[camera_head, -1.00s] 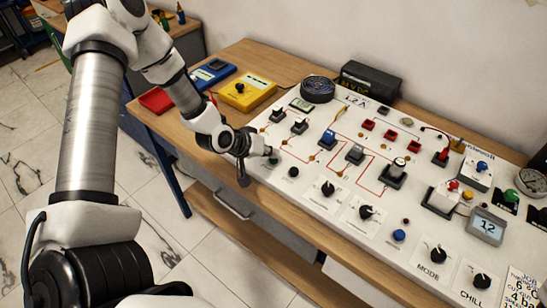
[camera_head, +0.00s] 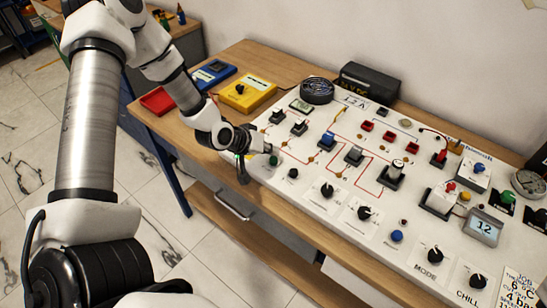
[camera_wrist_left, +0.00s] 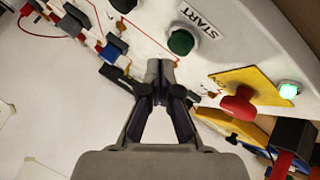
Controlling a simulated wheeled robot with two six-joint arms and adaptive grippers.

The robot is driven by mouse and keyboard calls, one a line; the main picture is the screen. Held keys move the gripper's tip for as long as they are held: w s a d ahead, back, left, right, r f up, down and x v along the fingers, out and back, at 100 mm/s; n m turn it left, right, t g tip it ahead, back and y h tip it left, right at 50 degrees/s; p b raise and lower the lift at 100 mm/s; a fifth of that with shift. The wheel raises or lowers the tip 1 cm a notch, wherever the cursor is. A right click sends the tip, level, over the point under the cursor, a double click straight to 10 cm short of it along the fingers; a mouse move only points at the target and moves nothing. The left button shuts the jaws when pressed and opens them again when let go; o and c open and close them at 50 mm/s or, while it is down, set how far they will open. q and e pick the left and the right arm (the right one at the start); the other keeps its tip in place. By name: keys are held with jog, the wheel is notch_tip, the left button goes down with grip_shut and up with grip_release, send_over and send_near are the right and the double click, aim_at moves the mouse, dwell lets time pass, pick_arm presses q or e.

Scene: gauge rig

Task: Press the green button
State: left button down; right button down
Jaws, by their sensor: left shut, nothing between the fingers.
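The green button (camera_wrist_left: 181,42) is a round dark-green cap beside a START label in the left wrist view. In the head view the green button (camera_head: 274,160) sits near the panel's front left edge. My left gripper (camera_head: 268,148) is shut and empty, close to the button in the head view. In the wrist view the left gripper's tips (camera_wrist_left: 160,70) are together, just to the lower left of the button. I cannot tell the height of the tips above the panel. No contact with the button shows. My right gripper is not in view.
A red mushroom button (camera_wrist_left: 238,105) on a yellow plate and a lit green lamp (camera_wrist_left: 289,90) lie near the left gripper. The white panel (camera_head: 300,205) carries several knobs and switches.

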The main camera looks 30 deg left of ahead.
aim_at(271, 159)
pick_arm(q)
jog(key=shift+r+p, duration=2.2)
jog(key=shift+r, duration=0.35)
jog(key=shift+f, duration=0.1)
